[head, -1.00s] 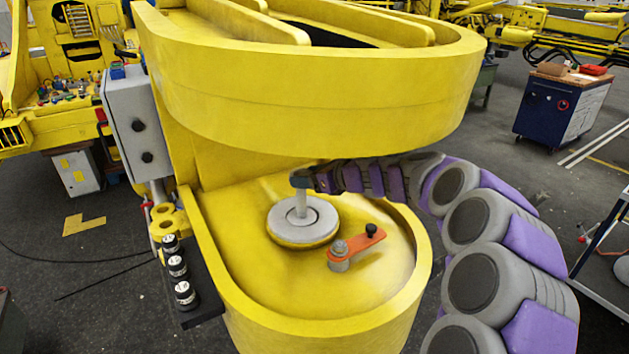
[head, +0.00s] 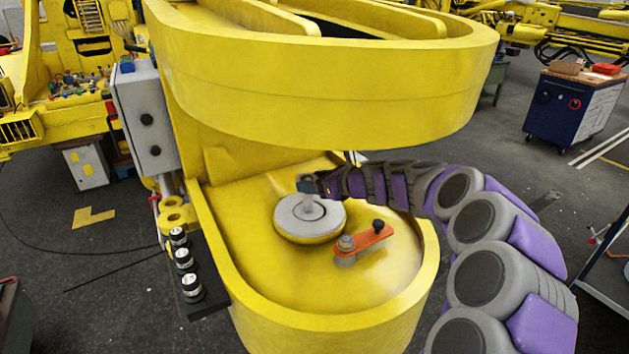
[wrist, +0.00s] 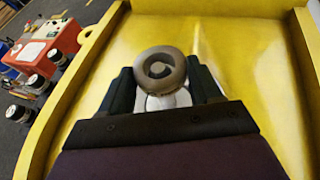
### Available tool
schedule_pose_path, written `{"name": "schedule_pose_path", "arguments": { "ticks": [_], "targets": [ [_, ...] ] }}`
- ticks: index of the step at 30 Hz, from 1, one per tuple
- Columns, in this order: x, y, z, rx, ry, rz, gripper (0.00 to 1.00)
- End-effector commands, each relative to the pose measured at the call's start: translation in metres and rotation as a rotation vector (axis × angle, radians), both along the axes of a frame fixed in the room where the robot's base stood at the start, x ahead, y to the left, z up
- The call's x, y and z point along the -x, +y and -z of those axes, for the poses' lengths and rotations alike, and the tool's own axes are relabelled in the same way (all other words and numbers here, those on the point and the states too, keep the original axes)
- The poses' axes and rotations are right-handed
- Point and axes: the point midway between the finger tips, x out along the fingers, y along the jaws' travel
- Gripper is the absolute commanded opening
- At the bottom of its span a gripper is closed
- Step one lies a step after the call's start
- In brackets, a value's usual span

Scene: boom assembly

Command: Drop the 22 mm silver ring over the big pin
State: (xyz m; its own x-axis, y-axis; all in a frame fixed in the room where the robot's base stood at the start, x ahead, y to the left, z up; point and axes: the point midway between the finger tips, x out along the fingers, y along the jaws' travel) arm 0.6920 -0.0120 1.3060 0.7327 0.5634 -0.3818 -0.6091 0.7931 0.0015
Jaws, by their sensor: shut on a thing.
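My gripper (head: 307,183) is shut on a round grey-tan piece (wrist: 160,70), which I take for the silver ring. It shows end-on between the jaws in the wrist view, with a dark C-shaped mark in its middle. A wide pale-grey disc (head: 288,222) lies on the yellow lower plate below my gripper. A light upright stem (head: 311,206), seemingly the big pin, rises from the disc's middle to the jaws. I cannot tell how far the ring is around the stem; the jaws hide this in the head view.
An orange lever (head: 364,239) with a black knob stands right of the disc. The yellow upper boom part (head: 320,95) overhangs the plate (head: 290,290). Several black, white-topped cylinders (head: 185,260) stand on a black shelf at left. The plate's front is clear.

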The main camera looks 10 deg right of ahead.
Motion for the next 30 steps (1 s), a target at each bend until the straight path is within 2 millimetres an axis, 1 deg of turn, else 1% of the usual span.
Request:
{"name": "schedule_pose_path", "arguments": {
  "ticks": [3, 4, 13, 23, 26, 30],
  "targets": [
    [0.000, 0.000, -0.001, -0.001, -0.001, 0.000, 0.19],
    [0.000, 0.000, -0.001, -0.001, -0.001, 0.000, 0.64],
    [0.000, 0.000, 0.000, 0.000, 0.000, -0.001, 0.93],
    [0.003, -0.002, -0.002, -0.001, -0.001, 0.000, 0.93],
    [0.011, -0.009, -0.008, -0.001, -0.002, 0.001, 0.93],
    [0.031, -0.024, -0.017, -0.002, 0.000, 0.001, 0.93]
  ]
}}
